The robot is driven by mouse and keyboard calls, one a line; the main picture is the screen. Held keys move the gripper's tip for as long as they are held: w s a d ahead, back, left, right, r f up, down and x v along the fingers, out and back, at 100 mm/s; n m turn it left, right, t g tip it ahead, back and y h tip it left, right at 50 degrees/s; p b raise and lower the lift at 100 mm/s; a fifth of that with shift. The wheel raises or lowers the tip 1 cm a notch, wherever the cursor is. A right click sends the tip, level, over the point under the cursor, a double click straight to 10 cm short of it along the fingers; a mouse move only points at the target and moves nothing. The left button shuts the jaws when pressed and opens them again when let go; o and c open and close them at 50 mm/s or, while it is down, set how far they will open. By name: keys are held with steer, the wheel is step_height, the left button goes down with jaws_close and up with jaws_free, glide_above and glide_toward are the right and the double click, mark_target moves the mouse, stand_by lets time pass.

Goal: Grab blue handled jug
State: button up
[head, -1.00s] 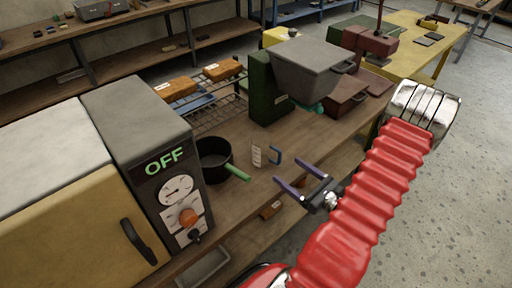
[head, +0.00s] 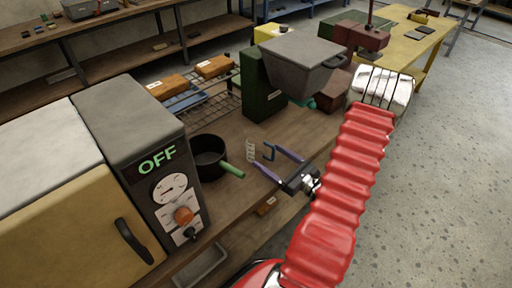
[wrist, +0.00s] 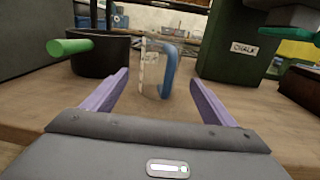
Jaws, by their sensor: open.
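The jug (wrist: 152,72) is clear with a blue handle (wrist: 169,72) on its right side in the wrist view. It stands upright on the wooden bench. In the head view the jug (head: 251,151) is hard to see apart from its markings, with its blue handle (head: 269,152) on the right. My gripper (head: 273,164) is open and empty, its purple fingers pointing at the jug. In the wrist view the jug stands between the lines of the two fingers, a little beyond the tips. I cannot tell from the head view whether a finger touches it.
A black pot (head: 208,154) with a green handle (head: 231,170) stands left of the jug. A dark green stand (head: 262,88) marked CHALK holds a grey hopper (head: 302,62) behind. A control box marked OFF (head: 140,120) is at left. A wire rack (head: 205,103) stands behind the pot.

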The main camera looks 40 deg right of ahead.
mark_target(256, 149)
steer(key=shift+w+a, duration=0.1)
steer(key=shift+w, duration=1)
steer(key=shift+w+a, duration=0.15)
steer(key=shift+w, duration=1.15)
steer(key=shift+w+a, duration=0.1)
steer(key=shift+w, duration=1.2)
steer(key=c, duration=1.2)
